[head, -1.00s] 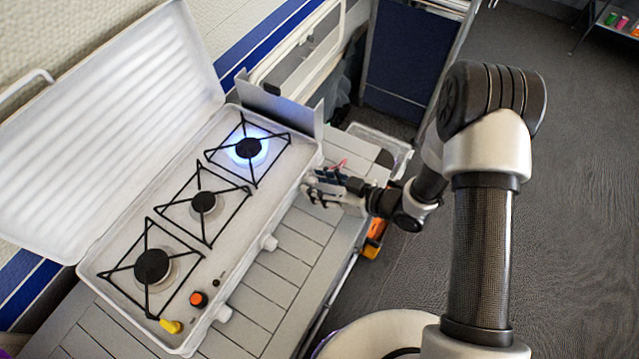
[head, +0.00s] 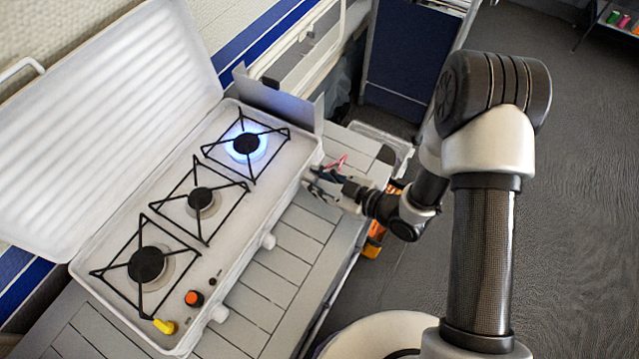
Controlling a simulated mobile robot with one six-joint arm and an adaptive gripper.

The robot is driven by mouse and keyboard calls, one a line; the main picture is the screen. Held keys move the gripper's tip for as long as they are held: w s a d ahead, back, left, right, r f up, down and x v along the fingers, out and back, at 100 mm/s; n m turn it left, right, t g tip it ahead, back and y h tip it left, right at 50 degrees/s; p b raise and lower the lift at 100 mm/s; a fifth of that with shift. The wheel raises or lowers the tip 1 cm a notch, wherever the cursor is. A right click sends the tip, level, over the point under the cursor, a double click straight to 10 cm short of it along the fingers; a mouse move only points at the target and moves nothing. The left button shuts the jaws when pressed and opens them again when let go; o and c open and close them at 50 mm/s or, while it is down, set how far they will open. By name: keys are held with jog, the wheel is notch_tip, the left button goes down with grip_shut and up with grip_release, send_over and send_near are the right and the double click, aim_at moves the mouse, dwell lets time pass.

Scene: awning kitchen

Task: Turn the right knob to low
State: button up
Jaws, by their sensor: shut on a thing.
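The white camping stove (head: 110,298) stands open on the slatted table. Its right burner (head: 246,144), the far one in this view, burns with a blue flame. The middle burner (head: 201,198) and left burner (head: 146,265) show no flame. The middle knob (head: 268,241) and left knob (head: 219,313) are white and stick out of the front panel. My gripper (head: 314,181) is at the right end of that panel, shut on the right knob. The fingers hide this knob, so I cannot read its setting.
The raised lid (head: 110,90) stands behind the burners, and a metal side shield (head: 278,103) at the far end. An orange button (head: 194,298) and yellow piece (head: 165,326) are at the near end. The slatted table (head: 270,290) is bare in front.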

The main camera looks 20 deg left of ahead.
jog(key=shift+n+t+b, duration=0.4)
jog(key=shift+n+b, duration=0.1)
jog(key=o, duration=1.1)
jog(key=shift+c, duration=0.2)
jog(key=shift+d, duration=0.1)
jog(key=v, duration=1.2)
